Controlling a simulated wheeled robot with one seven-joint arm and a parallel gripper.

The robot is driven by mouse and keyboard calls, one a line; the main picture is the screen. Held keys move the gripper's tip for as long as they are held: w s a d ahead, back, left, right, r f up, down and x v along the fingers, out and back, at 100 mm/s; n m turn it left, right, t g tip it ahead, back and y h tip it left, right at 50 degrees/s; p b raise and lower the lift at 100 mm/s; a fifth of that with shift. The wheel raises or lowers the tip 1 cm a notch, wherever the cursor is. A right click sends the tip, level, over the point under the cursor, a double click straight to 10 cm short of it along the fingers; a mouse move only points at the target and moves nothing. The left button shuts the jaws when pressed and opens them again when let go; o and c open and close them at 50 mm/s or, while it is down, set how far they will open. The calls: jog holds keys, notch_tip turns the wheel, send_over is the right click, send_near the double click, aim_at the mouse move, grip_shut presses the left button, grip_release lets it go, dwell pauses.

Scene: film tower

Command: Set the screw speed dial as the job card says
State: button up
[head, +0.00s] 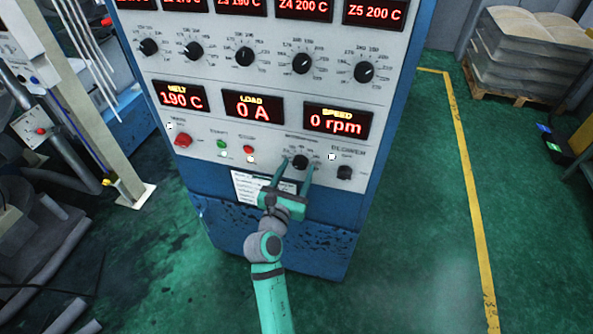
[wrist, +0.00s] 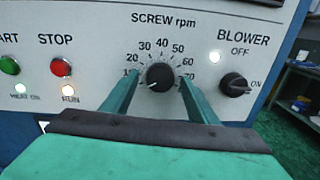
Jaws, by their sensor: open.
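The screw speed dial (wrist: 160,76) is a black round knob on the grey panel, under the label SCREW rpm. Its scale runs from 10 at left to 70 at right. Its white pointer mark is at the lower left, around or below the 10. In the head view the dial (head: 300,162) is low on the blue cabinet. My gripper (wrist: 159,80) is open, one finger on each side of the dial; I cannot tell whether they touch it. The speed display (head: 337,120) reads 0 rpm. A white card (head: 247,186) is partly behind my gripper; its text is unreadable here.
The blower knob (wrist: 236,85) is right of the dial, its mark toward ON. The green start button (wrist: 9,65) and red stop button (wrist: 61,67) are at left; the RUN lamp (wrist: 68,89) is lit. The load display (head: 252,107) reads 0 A.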

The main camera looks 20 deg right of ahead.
jog(key=c, duration=1.1)
